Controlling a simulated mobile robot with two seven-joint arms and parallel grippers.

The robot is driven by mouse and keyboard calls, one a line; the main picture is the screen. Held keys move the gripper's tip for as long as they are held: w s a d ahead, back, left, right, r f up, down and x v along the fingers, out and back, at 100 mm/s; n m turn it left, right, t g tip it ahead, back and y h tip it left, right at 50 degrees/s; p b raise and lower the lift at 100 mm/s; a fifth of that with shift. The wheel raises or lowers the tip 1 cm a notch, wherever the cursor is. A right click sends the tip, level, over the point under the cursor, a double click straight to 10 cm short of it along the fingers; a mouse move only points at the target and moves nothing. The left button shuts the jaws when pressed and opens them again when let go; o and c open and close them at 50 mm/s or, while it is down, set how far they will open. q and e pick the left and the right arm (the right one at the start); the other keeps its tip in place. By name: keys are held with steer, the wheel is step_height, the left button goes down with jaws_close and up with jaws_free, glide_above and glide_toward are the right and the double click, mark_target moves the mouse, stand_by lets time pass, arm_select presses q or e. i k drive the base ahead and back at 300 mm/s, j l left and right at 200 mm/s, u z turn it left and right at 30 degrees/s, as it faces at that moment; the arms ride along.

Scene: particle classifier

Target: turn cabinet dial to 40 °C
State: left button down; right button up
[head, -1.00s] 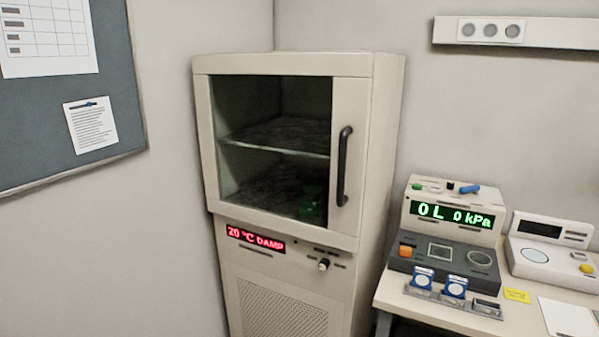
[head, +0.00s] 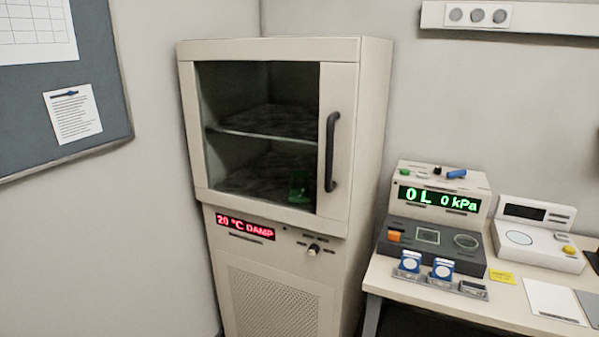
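The cabinet (head: 281,275) is a tall beige unit with a dark glass door, standing against the back wall in the head view. Its dial (head: 313,250) is a small knob on the panel below the door, with small marks around it that are too small to read. The red display (head: 245,228) left of the dial reads "20 °C DAMP". The door looks shut, with a black vertical handle (head: 332,152) on its right side. A green object (head: 299,186) sits inside on the lower level. Neither of my grippers is in view.
A table (head: 400,287) stands right of the cabinet. It holds a device with a green display (head: 439,199) reading "0 L 0 kPa", a white instrument (head: 538,236), blue-and-white containers (head: 410,262) and a yellow note (head: 502,277). A pinboard (head: 100,110) hangs on the left wall.

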mark_target(313, 250)
steer(key=i+j+z, duration=0.1)
steer(key=i+j, duration=0.4)
steer(key=j, duration=0.2)
steer(key=i+j+z, duration=0.15)
steer(key=j, duration=0.2)
steer(key=i, duration=0.05)
